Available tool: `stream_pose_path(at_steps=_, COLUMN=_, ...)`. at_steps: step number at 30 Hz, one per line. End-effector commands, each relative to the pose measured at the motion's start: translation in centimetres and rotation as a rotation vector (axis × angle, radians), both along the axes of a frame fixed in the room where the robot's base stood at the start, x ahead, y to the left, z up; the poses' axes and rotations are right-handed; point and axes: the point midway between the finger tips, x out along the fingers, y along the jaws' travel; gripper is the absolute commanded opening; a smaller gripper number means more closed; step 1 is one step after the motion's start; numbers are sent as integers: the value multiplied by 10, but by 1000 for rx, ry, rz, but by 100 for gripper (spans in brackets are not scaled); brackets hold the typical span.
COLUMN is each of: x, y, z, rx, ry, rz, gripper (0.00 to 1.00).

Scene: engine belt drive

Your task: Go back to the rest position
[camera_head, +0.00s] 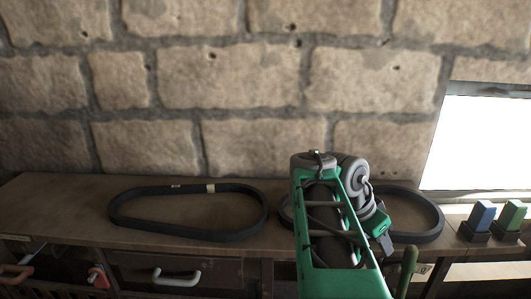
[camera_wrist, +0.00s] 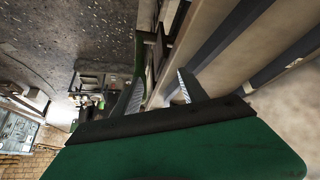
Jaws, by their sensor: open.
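My gripper (camera_wrist: 160,80) is open in the wrist view, with its two fingers apart and nothing between them. In the head view my green and grey arm rises at the front, and the gripper (camera_head: 386,240) shows small to the right of the forearm, near the front of the bench. One black belt (camera_head: 190,233) lies flat on the left part of the bench. A second black belt (camera_head: 438,222) lies on the right, its middle hidden behind my arm. In the wrist view dark bands cross a pale surface at the upper right.
The wooden bench (camera_head: 60,205) stands against a stone block wall (camera_head: 230,75). A blue block (camera_head: 482,215) and a green block (camera_head: 511,215) stand in dark holders at the right. A bright white panel (camera_head: 480,140) is behind them. Drawer handles (camera_head: 176,278) stick out below the bench top.

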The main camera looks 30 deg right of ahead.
Motion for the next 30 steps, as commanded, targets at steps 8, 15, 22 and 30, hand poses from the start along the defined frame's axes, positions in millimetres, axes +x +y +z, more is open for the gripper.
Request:
stream_pose_path(at_steps=8, x=124, y=194, z=-50, rx=141, ry=72, rz=1015, gripper=50)
stream_pose_path(at_steps=15, x=115, y=345, z=-88, rx=220, ry=130, rz=1664, gripper=50)
stream_pose_path(at_steps=22, x=107, y=367, z=-95, rx=234, ry=140, rz=1764, gripper=50)
stream_pose_path(at_steps=30, x=108, y=366, z=-95, rx=235, ry=140, rz=1759, gripper=50)
